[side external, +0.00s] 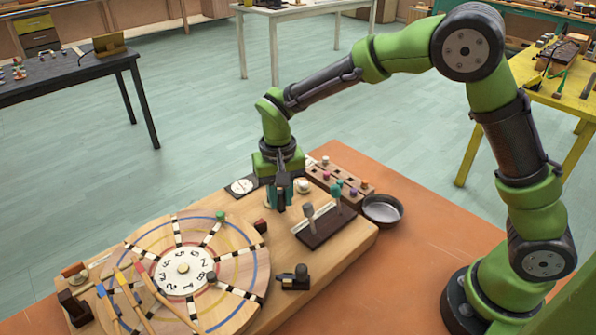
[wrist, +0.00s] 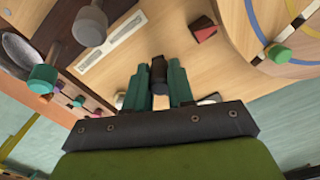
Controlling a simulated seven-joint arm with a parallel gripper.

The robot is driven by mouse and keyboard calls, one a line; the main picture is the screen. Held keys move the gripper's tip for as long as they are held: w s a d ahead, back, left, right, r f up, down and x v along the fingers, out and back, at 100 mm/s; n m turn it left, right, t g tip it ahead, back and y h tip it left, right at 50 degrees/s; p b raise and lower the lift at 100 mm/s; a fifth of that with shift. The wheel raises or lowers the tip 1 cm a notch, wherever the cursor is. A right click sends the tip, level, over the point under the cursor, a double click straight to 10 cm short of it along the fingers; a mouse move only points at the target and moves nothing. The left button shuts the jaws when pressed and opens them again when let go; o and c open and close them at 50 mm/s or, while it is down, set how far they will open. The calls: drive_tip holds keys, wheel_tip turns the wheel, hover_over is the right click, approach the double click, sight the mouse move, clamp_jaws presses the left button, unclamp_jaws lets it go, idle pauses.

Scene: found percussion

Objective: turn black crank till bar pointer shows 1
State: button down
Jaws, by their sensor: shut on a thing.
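My gripper (side external: 281,195) points down over the back part of the wooden board (side external: 340,255). In the wrist view its two teal fingers (wrist: 157,88) are closed around the upright black crank handle (wrist: 158,72), one on each side. The rest of the crank is hidden behind the gripper. A small white dial (side external: 242,186) on a black plate lies just left of the gripper in the side view; its marks and any bar pointer are too small to read. A larger white numbered dial (side external: 185,268) sits in the middle of the round wooden disc (side external: 240,268).
A dark plate with grey and teal knobbed levers (side external: 325,228) stands close to the right of my gripper. Beyond are a rack of coloured pegs (side external: 345,182) and a metal bowl (side external: 382,209). A dark red block (side external: 262,227) and a black knobbed block (side external: 295,279) stand nearer.

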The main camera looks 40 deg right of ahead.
drive_tip(key=d+n, duration=0.1)
drive_tip(key=n, duration=0.1)
drive_tip(key=d+n, duration=0.1)
drive_tip(key=n, duration=0.1)
drive_tip(key=shift+n, duration=0.3)
drive_tip(key=shift+w+d+n, duration=0.15)
drive_tip(key=shift+d+n, duration=0.15)
drive_tip(key=shift+n, duration=0.6)
drive_tip(key=shift+w+d+n, duration=0.15)
drive_tip(key=shift+d+n, duration=0.15)
drive_tip(key=shift+n, duration=0.6)
drive_tip(key=c, duration=1)
unclamp_jaws()
drive_tip(key=shift+o, duration=0.2)
wheel_tip(320, 180, up, 17)
